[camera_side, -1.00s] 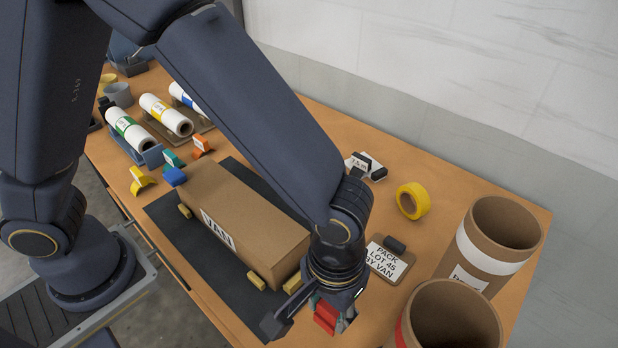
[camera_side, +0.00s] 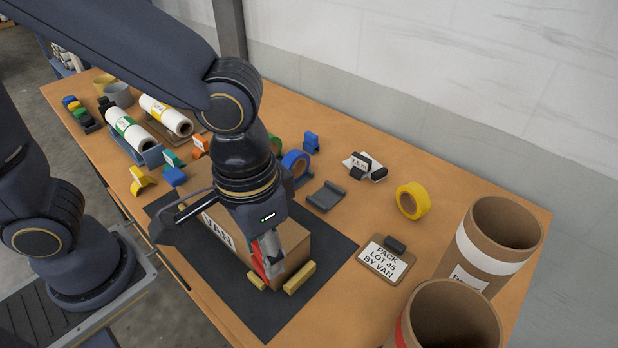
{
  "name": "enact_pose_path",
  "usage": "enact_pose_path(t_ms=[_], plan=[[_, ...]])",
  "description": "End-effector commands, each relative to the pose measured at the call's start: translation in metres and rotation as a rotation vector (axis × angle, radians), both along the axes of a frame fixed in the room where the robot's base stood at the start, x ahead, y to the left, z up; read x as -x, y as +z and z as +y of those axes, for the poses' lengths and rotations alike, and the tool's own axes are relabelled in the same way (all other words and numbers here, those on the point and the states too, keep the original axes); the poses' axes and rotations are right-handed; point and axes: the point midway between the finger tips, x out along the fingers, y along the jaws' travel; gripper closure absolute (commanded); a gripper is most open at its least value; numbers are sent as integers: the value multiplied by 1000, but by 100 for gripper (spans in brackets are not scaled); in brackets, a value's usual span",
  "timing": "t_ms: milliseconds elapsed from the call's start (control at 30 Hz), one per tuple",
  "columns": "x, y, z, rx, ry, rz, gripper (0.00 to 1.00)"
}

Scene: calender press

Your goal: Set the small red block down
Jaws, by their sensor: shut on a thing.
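My gripper (camera_side: 267,262) is shut on the small red block (camera_side: 259,260), which shows as a red strip beside a grey fingertip. The gripper points down by the near end of the brown box (camera_side: 293,245) marked VAN, on the dark mat (camera_side: 330,250). I cannot tell whether the red block touches the box or the mat. Two yellow blocks (camera_side: 300,277) (camera_side: 256,281) lie on the mat at that end of the box, close to the red block. My wrist hides much of the box top.
Yellow tape (camera_side: 412,200) and two cardboard tubes (camera_side: 500,240) (camera_side: 450,318) stand at the right. A grey cradle (camera_side: 325,197) lies behind the box. White rolls (camera_side: 130,130) are at the left. The mat's right part is bare.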

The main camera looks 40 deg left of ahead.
Motion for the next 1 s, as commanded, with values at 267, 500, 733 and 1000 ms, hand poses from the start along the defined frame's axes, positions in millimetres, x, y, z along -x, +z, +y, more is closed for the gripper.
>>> enact_pose_path(t_ms=[267,500,733,1000], plan=[[-91,-3,56,-11,105,0,80],[-120,-15,79,-27,201,17,80],[-173,-41,62,-27,202,19,80],[-224,-88,46,-27,201,18,80]])
